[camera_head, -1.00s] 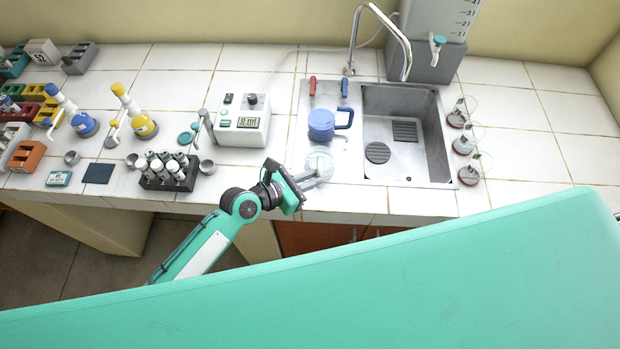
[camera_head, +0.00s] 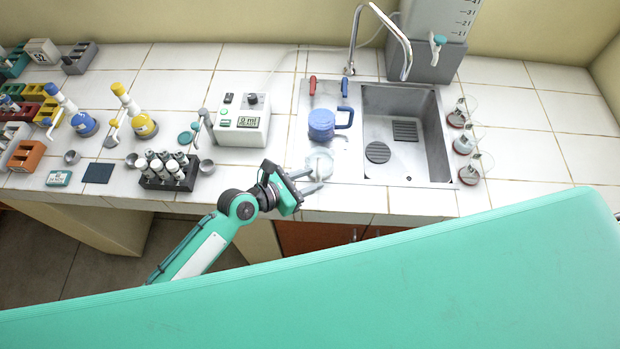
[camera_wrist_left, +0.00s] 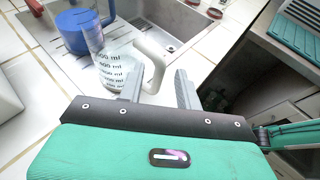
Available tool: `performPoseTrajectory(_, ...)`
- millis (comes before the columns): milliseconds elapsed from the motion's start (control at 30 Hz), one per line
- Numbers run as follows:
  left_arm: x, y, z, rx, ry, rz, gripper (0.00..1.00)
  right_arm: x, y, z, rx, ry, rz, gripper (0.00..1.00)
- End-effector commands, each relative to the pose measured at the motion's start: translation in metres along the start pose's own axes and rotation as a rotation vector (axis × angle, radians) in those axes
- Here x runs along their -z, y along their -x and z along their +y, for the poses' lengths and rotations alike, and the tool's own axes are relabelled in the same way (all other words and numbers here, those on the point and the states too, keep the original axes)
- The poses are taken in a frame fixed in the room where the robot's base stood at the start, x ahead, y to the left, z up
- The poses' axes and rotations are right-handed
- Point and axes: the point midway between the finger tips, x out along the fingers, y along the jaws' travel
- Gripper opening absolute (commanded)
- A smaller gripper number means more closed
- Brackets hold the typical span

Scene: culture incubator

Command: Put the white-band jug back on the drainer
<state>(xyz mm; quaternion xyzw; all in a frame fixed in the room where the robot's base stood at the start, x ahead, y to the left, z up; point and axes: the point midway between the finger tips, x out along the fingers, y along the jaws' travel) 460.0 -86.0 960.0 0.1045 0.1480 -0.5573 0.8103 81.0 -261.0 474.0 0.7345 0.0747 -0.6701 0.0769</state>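The white-band jug (camera_head: 317,160) is a clear measuring jug with a white handle. It stands upright at the front of the metal drainer (camera_head: 345,170), left of the sink basin. In the left wrist view the jug (camera_wrist_left: 116,66) shows its ml scale, and its white handle (camera_wrist_left: 153,64) points toward my gripper. My left gripper (camera_head: 315,180) is open at the jug's front side. In the left wrist view its fingers (camera_wrist_left: 158,88) are spread to either side of the handle, with gaps. My right gripper is not in view.
A blue jug (camera_head: 321,124) stands on the drainer just behind the clear one. The sink basin (camera_head: 405,150) lies to the right. A white device with a display (camera_head: 242,122) and a rack of tubes (camera_head: 168,172) stand on the left.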

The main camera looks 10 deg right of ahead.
Motion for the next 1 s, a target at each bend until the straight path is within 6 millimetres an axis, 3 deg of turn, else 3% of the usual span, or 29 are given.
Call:
performPoseTrajectory(500,0.003,0.097,-0.001,0.001,0.000,0.002,0.35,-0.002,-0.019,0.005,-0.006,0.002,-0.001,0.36)
performPoseTrajectory(700,0.001,0.112,-0.001,0.001,0.000,0.001,0.35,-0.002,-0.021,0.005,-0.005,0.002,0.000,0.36)
performPoseTrajectory(1000,0.001,0.113,-0.001,0.001,0.000,0.001,0.35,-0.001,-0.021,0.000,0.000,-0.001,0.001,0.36)
